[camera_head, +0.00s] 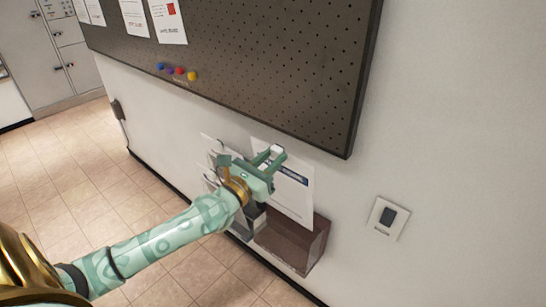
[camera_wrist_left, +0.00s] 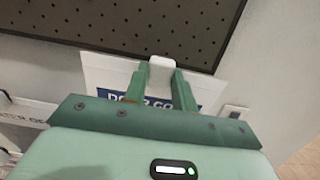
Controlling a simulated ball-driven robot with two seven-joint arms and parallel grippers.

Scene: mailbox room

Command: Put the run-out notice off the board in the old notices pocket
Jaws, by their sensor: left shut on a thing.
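The notice (camera_head: 297,200), a white sheet with a blue header band, hangs below the pin board, near the wall. My left gripper (camera_head: 272,154) is shut on its upper part. In the left wrist view, the fingers (camera_wrist_left: 161,68) meet at the sheet (camera_wrist_left: 100,72), and part of the header lettering shows between and beside them. A brown open-topped wall pocket (camera_head: 305,252) is directly below the sheet. The sheet's lower edge overlaps the pocket's opening in the picture; I cannot tell whether it is inside. My wrist hides part of the pocket. My right gripper is out of view.
The dark perforated board (camera_head: 270,60) is just above, with several coloured pins (camera_head: 179,71) and other notices (camera_head: 167,20) at upper left. Other white papers (camera_head: 212,150) are left of my gripper. A wall switch (camera_head: 388,218) is to the right. The tiled floor is clear.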

